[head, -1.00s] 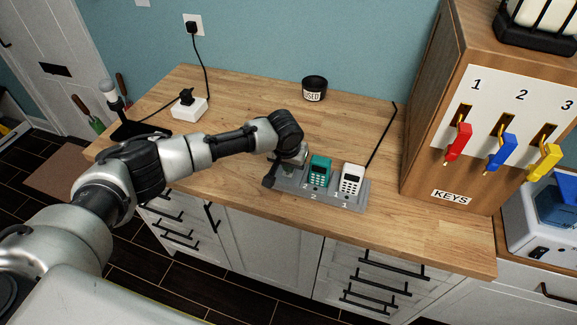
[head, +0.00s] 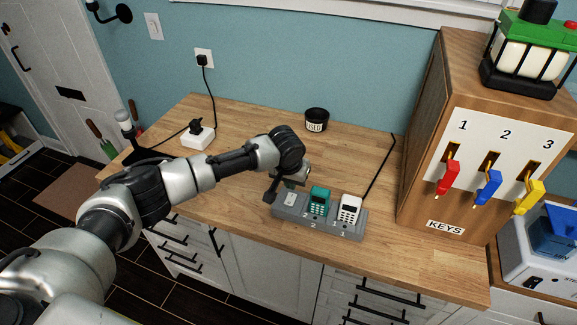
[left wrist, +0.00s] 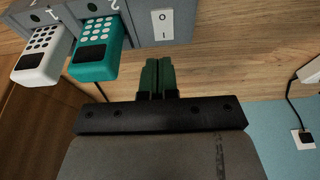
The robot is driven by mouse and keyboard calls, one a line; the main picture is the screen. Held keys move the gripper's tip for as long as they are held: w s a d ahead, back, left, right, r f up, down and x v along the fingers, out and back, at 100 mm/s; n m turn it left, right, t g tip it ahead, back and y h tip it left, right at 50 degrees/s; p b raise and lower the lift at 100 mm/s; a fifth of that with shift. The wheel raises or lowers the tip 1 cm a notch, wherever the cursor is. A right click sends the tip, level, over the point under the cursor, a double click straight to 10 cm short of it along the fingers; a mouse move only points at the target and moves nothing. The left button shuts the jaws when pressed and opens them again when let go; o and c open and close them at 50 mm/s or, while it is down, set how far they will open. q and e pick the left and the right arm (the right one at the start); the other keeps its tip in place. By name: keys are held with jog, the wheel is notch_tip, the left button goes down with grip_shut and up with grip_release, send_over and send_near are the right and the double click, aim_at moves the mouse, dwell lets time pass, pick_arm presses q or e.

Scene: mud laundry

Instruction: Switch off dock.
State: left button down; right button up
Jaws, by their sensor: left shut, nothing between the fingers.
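The grey dock (head: 331,228) sits near the counter's front edge. A teal handset (head: 319,201) stands in slot 2 and a white handset (head: 349,209) in slot 1. A white rocker switch (head: 291,199) is on the dock's left end; it also shows in the left wrist view (left wrist: 162,24), with a mark at each end. My left gripper (head: 270,196) is beside the dock's left end, near the switch. In the left wrist view its green fingertips (left wrist: 157,64) are together, empty and apart from the switch. My right gripper is not in view.
A key cabinet (head: 446,227) with red, blue and yellow keys stands right of the dock. A dark cup (head: 317,120) is at the back. A white plug box (head: 198,138) sits left, its cable running to a wall outlet. The counter behind the dock is clear.

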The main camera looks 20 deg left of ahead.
pick_arm(q)
jog(key=s+b+v, duration=0.2)
jog(key=v, duration=0.6)
jog(key=shift+f, duration=0.15)
jog(key=shift+w+a, duration=0.1)
jog(key=shift+a, duration=0.05)
jog(key=shift+f, duration=0.1)
